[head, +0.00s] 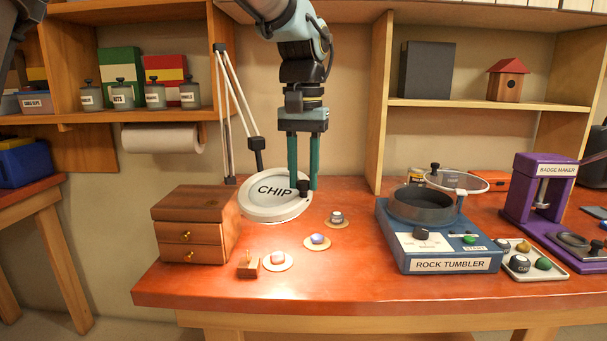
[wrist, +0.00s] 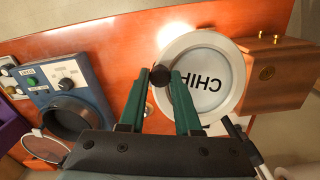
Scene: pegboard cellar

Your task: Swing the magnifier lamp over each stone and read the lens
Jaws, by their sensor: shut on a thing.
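The magnifier lamp has a round white head (head: 273,213) on a thin jointed arm (head: 232,95). Its lens (head: 270,190) reads "CHIP"; the lens also shows in the wrist view (wrist: 203,72), with the word turned over. My gripper (head: 303,188) is shut on the black knob (wrist: 160,76) at the rim of the lamp head. I cannot tell which stone the lens covers.
A wooden drawer box (head: 190,220) stands close left of the lamp head. A small wooden block (head: 248,267) lies by the front disc. The blue rock tumbler (head: 445,250), a tray (head: 553,268) of stones and the purple badge maker (head: 540,190) stand right.

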